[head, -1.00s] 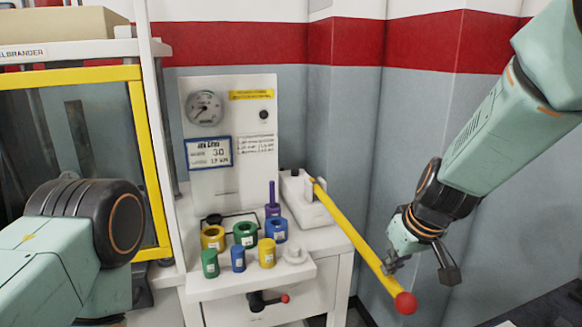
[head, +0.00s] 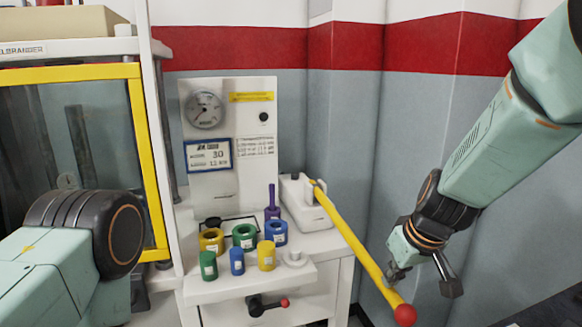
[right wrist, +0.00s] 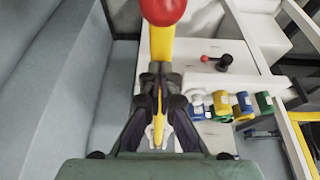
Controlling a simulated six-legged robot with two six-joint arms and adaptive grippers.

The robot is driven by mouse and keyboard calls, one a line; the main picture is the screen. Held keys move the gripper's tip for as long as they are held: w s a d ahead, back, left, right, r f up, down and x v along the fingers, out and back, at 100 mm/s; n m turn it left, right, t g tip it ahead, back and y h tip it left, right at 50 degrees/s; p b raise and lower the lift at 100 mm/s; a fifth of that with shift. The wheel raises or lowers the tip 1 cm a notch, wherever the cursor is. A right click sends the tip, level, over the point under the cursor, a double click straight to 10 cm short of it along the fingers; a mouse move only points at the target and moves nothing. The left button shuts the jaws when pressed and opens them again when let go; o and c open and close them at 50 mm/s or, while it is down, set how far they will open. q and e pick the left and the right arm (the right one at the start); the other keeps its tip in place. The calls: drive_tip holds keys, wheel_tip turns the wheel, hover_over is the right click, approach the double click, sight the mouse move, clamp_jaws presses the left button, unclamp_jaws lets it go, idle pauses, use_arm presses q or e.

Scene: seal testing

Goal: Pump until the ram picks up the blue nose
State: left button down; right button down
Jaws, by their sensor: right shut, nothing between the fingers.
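The yellow pump lever (head: 352,240) with a red ball end slopes down to the right from the white pump block (head: 305,205). My right gripper (head: 397,274) is at the lever's outer end, near the red ball. In the right wrist view its shut fingers (right wrist: 160,82) line up with the lever; contact is unclear. A blue cylinder (head: 237,262) and a larger blue ring piece (head: 276,233) stand on the white bench; I cannot tell which is the nose. Dark upright parts (head: 78,140) show behind the yellow-framed guard; the ram is not clear. My left gripper is out of view.
Green, yellow and purple pieces stand around the blue ones. A gauge panel (head: 230,120) rises behind them. A black handle with a red knob (head: 267,304) projects from the bench front. The yellow guard frame (head: 147,160) is at left. Walls close in behind the lever.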

drive_tip(key=shift+s+f+b, duration=0.1)
drive_tip(key=shift+f+b, duration=0.35)
drive_tip(key=shift+f, duration=0.15)
wheel_tip(320, 180, up, 14)
drive_tip(key=p, duration=1.1)
drive_tip(key=shift+w+f, duration=0.15)
drive_tip(key=shift+w, duration=0.1)
